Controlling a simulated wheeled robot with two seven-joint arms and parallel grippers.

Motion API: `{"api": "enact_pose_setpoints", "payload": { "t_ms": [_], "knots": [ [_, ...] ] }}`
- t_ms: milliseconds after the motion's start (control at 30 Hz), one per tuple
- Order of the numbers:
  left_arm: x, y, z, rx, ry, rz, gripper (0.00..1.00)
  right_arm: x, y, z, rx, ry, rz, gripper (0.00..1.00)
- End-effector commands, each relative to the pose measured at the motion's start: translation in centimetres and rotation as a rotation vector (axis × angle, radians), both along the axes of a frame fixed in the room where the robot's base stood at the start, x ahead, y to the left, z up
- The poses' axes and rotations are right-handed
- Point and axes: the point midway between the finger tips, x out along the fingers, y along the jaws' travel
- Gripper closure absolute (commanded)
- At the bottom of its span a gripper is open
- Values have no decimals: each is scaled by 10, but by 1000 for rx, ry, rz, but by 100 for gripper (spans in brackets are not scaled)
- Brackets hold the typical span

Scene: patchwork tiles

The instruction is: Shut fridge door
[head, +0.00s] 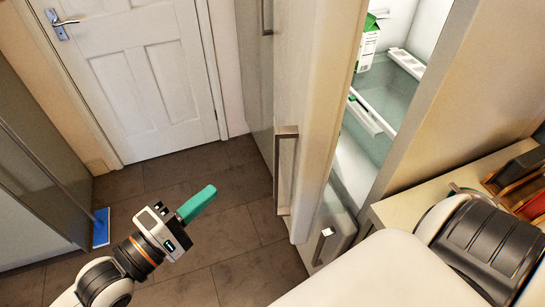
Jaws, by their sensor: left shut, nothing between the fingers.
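The fridge door (310,110) stands ajar in the middle of the head view, and the lit fridge interior (400,90) shows through the gap to its right. The door has a long metal handle (286,170) on its outer face. My left gripper (205,194) is to the left of the door and apart from it. Its green fingers are shut with nothing between them. My right arm shows at the lower right, but its gripper is not in view.
A green and white carton (368,45) stands on a fridge shelf. A lower drawer front with a small handle (323,245) is below the door. A counter (420,205) is at the right. A white room door (135,70) is at the back left. Tiled floor (240,230) lies clear left of the fridge.

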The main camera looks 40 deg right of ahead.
Motion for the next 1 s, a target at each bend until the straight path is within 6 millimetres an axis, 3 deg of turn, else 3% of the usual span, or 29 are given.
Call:
{"api": "enact_pose_setpoints", "payload": {
  "t_ms": [133,267,733,1000],
  "knots": [
    [8,7,9,26,8,-1,100,2,3,-4,4,-2,-1,0],
    [11,-2,11,27,14,-2,100,6,2,0,3,-9,0,0],
    [34,-93,13,27,13,-2,100,12,-6,23,-7,-17,3,0],
    [16,-120,11,25,15,-1,100,11,-6,35,-7,-16,3,0]
  ]
}}
